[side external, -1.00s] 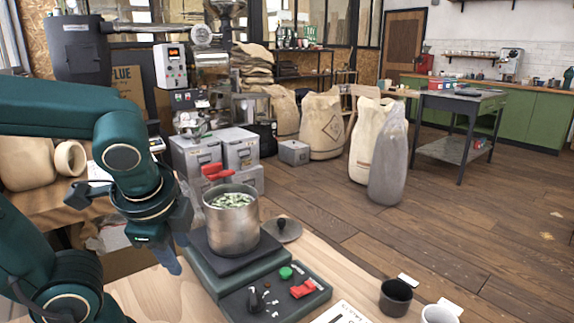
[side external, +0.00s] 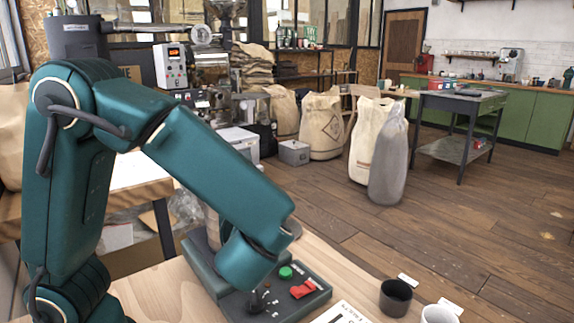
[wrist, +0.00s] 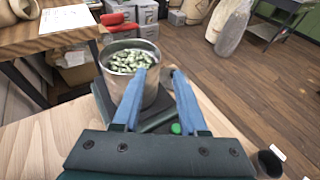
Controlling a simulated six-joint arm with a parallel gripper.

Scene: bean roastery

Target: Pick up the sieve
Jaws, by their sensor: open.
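I cannot make out a sieve for certain in either view. A metal pot (wrist: 147,92) full of pale green beans (wrist: 128,60) stands upright on the dark base unit (side external: 207,268). In the side view my arm hides nearly all of the pot. My gripper (wrist: 161,80) is open, its two blue fingers spread apart with nothing visibly held. In the wrist view the fingers overlap the pot's near side; I cannot tell whether they touch it. In the side view the fingers are hidden behind my arm.
The base unit has a green button (side external: 286,272) and a red switch (side external: 303,290). A black cup (side external: 396,297) and a white cup (side external: 438,314) stand at the table's right. A printed sheet (side external: 343,313) lies near the front. Bare wood (wrist: 45,140) shows at left.

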